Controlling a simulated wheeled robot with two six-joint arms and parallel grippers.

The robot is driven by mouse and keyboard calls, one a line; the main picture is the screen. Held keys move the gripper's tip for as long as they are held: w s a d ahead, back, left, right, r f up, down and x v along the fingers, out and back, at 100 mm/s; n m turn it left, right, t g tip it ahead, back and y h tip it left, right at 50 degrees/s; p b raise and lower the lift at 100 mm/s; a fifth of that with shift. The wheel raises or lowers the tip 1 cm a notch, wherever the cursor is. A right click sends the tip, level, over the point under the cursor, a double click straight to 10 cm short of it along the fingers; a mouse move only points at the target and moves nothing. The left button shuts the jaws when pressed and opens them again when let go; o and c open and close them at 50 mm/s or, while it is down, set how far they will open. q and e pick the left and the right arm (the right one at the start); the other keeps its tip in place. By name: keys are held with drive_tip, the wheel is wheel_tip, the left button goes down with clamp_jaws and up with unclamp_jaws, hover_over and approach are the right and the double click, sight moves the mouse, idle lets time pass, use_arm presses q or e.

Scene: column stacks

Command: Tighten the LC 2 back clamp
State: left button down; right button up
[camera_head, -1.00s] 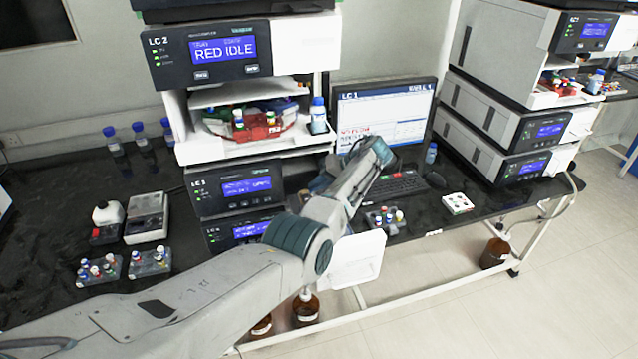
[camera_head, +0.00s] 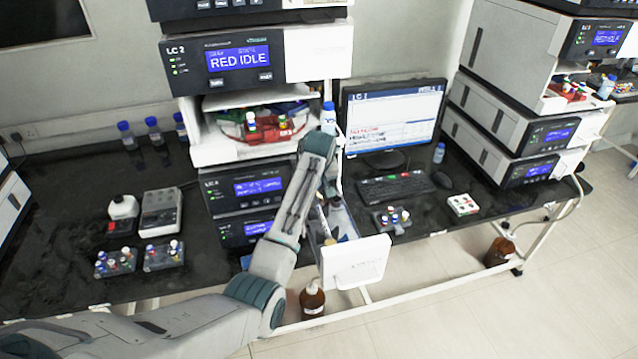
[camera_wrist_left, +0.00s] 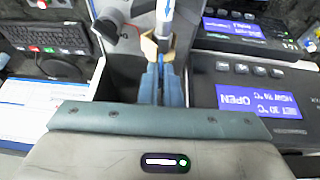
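The LC 2 stack (camera_head: 270,60) stands left of the monitor. At its lower part a white door panel (camera_head: 355,262) stands out, open, toward the front. In the left wrist view, a white column with a blue arrow (camera_wrist_left: 164,14) runs away from my left gripper (camera_wrist_left: 162,72). A tan, clamp-like piece (camera_wrist_left: 148,46) sits beside the column, just beyond the fingertips. The teal fingers are close together over this area; whether they touch or grip anything is unclear. In the head view my left arm crosses in front and largely hides the clamp area. My right gripper is not visible.
The oven display (camera_wrist_left: 258,101) reads OPEN, 30 °C. The keyboard (camera_head: 395,188) and a vial rack (camera_head: 392,219) lie to the right of the stack. Vial racks (camera_head: 116,262) lie on the bench to the left. A brown bottle (camera_head: 312,300) stands below the open door.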

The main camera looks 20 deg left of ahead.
use_arm(q)
drive_tip(key=h, duration=0.1)
drive_tip(key=s+a+t+h, duration=0.1)
drive_tip(key=a+n+t+h, duration=0.1)
drive_tip(key=shift+s+f, duration=0.15)
drive_tip(key=shift+f, duration=0.15)
drive_tip(key=shift+s+a+f+n+t+h+b, duration=0.25)
drive_tip(key=shift+a+t+h+b, duration=0.1)
drive_tip(key=shift+t+h, duration=0.4)
drive_tip(key=shift+s+a+f+n+t+h+b, duration=0.15)
drive_tip(key=shift+a+f+t+h+b, duration=0.15)
drive_tip(key=shift+t+h, duration=0.45)
drive_tip(key=shift+h, duration=0.3)
drive_tip(key=c, duration=1.6)
unclamp_jaws()
drive_tip(key=shift+s, duration=0.1)
